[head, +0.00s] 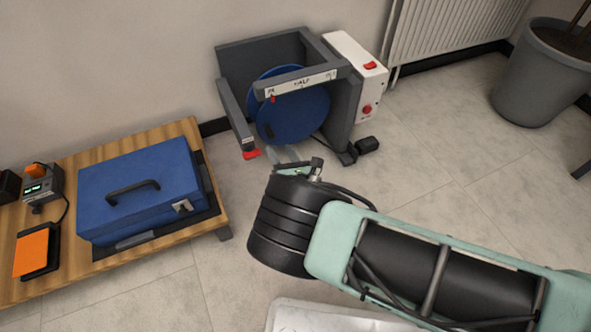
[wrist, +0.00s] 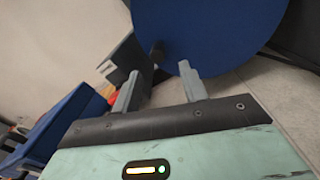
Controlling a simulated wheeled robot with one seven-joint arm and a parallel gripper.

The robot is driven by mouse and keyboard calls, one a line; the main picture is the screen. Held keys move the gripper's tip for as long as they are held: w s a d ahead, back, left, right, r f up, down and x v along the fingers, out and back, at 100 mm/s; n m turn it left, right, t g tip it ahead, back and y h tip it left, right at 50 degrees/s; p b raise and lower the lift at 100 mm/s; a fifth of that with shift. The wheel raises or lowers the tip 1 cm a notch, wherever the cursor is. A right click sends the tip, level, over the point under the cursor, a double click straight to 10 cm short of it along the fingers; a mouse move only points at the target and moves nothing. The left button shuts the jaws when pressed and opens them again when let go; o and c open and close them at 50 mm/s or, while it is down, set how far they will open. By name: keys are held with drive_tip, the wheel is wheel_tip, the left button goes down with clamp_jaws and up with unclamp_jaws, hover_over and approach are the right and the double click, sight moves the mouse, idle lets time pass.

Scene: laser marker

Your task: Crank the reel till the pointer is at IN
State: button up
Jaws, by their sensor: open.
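The reel is a blue disc (head: 295,115) in a dark grey frame (head: 262,52) on the floor by the wall. A pale scale strip (head: 300,83) crosses its front, with HALF in the middle; the end labels are too small to read surely. The red pointer (head: 272,98) is near the strip's left end. My gripper (head: 295,167) is low in front of the reel, partly hidden by my wrist. In the wrist view my gripper (wrist: 158,70) is open and empty. A dark knob (wrist: 157,50), apparently the crank handle, is just beyond and between the fingertips, beside the blue disc (wrist: 205,35).
A white box (head: 350,65) with red buttons adjoins the frame's right side. A wooden bench (head: 190,130) with a blue case (head: 140,190) stands at left. A radiator (head: 440,30) and grey pot (head: 535,75) are at right. Floor at right is mostly clear.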

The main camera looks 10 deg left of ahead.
drive_tip(key=p+v, duration=0.3)
drive_tip(key=v, duration=0.7)
